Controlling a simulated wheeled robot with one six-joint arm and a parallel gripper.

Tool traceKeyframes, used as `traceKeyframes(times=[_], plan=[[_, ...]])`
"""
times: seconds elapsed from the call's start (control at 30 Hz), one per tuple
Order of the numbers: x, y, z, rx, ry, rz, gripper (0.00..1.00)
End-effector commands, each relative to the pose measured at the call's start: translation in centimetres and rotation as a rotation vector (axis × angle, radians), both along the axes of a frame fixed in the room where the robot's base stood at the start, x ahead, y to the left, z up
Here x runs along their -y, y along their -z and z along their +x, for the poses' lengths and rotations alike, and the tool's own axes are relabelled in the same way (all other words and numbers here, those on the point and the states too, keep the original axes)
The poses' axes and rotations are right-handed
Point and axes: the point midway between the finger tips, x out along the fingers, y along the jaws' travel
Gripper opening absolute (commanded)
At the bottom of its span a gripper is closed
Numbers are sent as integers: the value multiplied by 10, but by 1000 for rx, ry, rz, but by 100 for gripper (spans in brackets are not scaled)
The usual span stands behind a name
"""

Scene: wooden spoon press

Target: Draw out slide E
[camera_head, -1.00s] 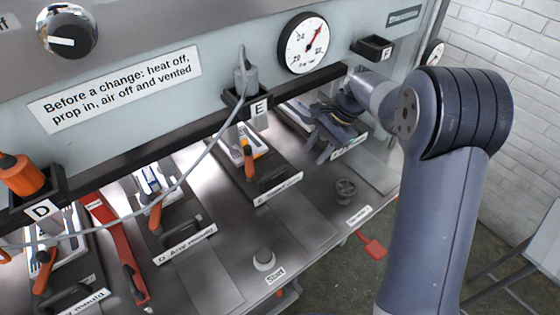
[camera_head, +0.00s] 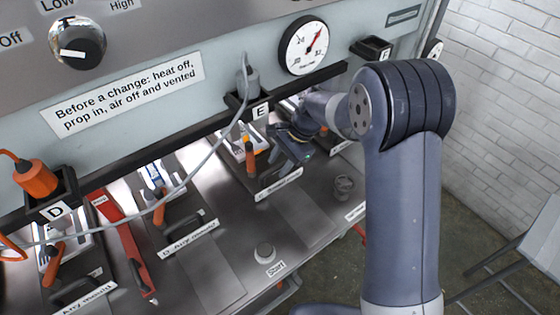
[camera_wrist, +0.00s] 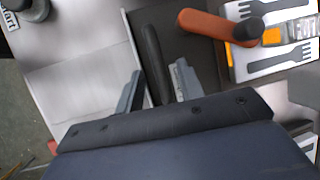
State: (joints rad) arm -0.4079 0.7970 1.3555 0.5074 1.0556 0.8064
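Slide E (camera_head: 235,170) sits under the holder marked E. It is a dark plate carrying a mould with fork shapes (camera_wrist: 255,55), and an orange lever (camera_head: 249,156) lies at the mould's edge. The slide's black bar handle (camera_wrist: 152,55) shows in the wrist view; in the head view my gripper (camera_head: 290,150) partly hides it. My gripper is open, with its grey fingers (camera_wrist: 160,68) on either side of the handle. Gaps show between handle and fingers. Whether the fingers reach down to the handle's height is unclear.
A grey plug with a cable (camera_head: 248,82) stands in holder E above the slide. An orange plug (camera_head: 36,178) is in holder D. Left are slide D (camera_head: 185,222) and a red bar (camera_head: 125,240). A Start knob (camera_head: 265,252) and a dark knob (camera_head: 343,187) stand in front.

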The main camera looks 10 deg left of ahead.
Motion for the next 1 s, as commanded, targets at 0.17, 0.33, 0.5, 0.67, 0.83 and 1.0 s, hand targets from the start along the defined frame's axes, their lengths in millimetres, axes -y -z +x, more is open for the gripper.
traceKeyframes(times=[0.17,0.33,0.5,0.67,0.83,1.0], plan=[[0,0,0,0,0,0,27],[0,0,0,0,0,0,13],[0,0,0,0,0,0,0],[0,0,0,0,0,0,0],[0,0,0,0,0,0,0],[3,0,-2,-1,1,-1,0]])
